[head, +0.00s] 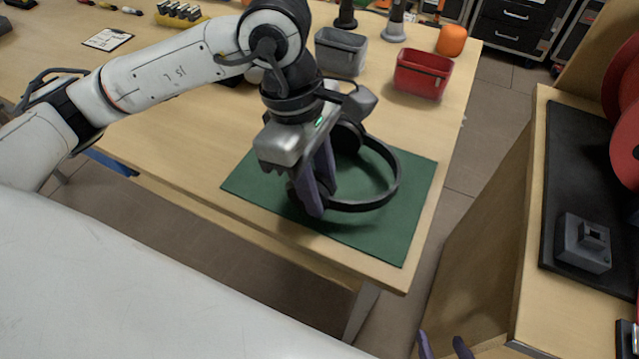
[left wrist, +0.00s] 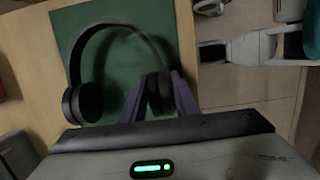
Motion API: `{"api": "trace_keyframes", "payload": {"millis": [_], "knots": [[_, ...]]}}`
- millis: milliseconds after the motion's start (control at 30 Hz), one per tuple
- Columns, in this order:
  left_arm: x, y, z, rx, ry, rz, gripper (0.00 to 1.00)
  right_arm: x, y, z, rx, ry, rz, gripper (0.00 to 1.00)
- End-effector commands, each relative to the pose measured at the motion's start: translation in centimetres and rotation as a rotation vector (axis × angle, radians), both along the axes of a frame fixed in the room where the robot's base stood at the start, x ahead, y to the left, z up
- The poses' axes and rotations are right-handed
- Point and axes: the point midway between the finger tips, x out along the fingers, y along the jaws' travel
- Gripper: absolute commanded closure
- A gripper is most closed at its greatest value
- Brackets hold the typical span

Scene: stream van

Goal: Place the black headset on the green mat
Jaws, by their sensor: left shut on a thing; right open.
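The black headset (head: 388,190) is over the green mat (head: 408,222) at the front right corner of the wooden table. My left gripper (head: 318,196) is shut on one earcup of the headset, and its purple fingers point down. The left wrist view also shows the headset (left wrist: 72,62), with one earcup between the fingers (left wrist: 160,95) and the other free at the left, and the green mat (left wrist: 165,40) behind it. I cannot tell whether the headset touches the mat. My right gripper (head: 442,345) shows only its open, empty fingertips at the bottom edge.
A grey bin (head: 341,52), a red bin (head: 423,75) and an orange object (head: 452,40) stand behind the mat. A clipboard (head: 108,39) lies at the back left. Another wooden surface (head: 535,200) with a black panel and a grey device (head: 583,243) stands at the right, across a floor gap.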

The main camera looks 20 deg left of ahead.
Motion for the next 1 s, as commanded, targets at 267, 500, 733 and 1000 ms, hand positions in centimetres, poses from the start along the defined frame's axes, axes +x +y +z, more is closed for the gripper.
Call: {"api": "trace_keyframes", "payload": {"millis": [267, 500, 733, 1000], "knots": [[0.0, 0.0, -0.2, 0.000, 0.000, 0.000, 0.53, 0.1, -0.1, -0.3, -0.001, -0.002, 0.001, 0.50], [0.0, 0.0, -0.2, 0.000, 0.001, 0.000, 0.53, 0.1, -0.1, -0.2, -0.001, -0.002, 0.001, 0.50], [0.1, 0.2, 1.5, 0.000, -0.003, 0.001, 0.53, 0.0, -0.1, 0.2, -0.003, -0.002, 0.002, 0.50], [0.2, 1.4, 7.3, 0.000, -0.005, 0.001, 0.53, -0.1, -0.1, 0.3, -0.005, 0.002, 0.002, 0.50]]}}
